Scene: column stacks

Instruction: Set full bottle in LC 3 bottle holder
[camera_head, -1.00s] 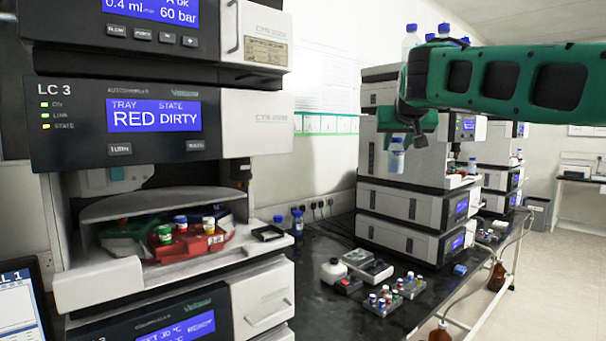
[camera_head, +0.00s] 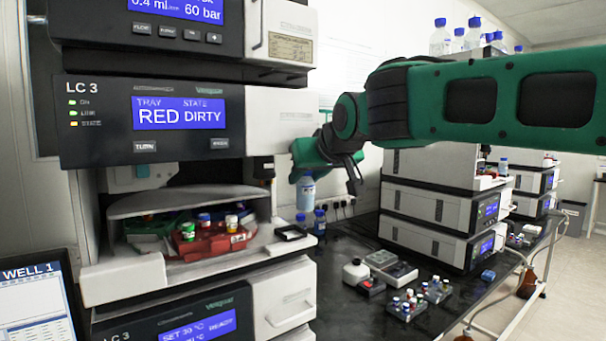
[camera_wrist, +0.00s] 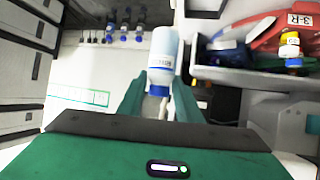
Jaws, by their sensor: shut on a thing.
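A clear bottle with a white label (camera_head: 305,193) hangs upright in my gripper (camera_head: 308,176). In the wrist view the same bottle (camera_wrist: 163,52) sits between the green fingers of my gripper (camera_wrist: 160,80), which are shut on it. The LC 3 stack (camera_head: 150,122) stands at the left, its screen reading TRAY RED, STATE DIRTY. A small black square recess (camera_head: 291,233) lies on the ledge at its right front; I cannot tell whether this is the bottle holder. The bottle appears above and slightly right of this recess in the head view.
A red vial tray (camera_head: 215,243) sits in LC 3's open bay. Blue-capped bottles (camera_head: 320,224) stand on the black bench beside the ledge. Vial racks and a white container (camera_head: 356,271) lie further right. Another instrument stack (camera_head: 430,205) stands behind.

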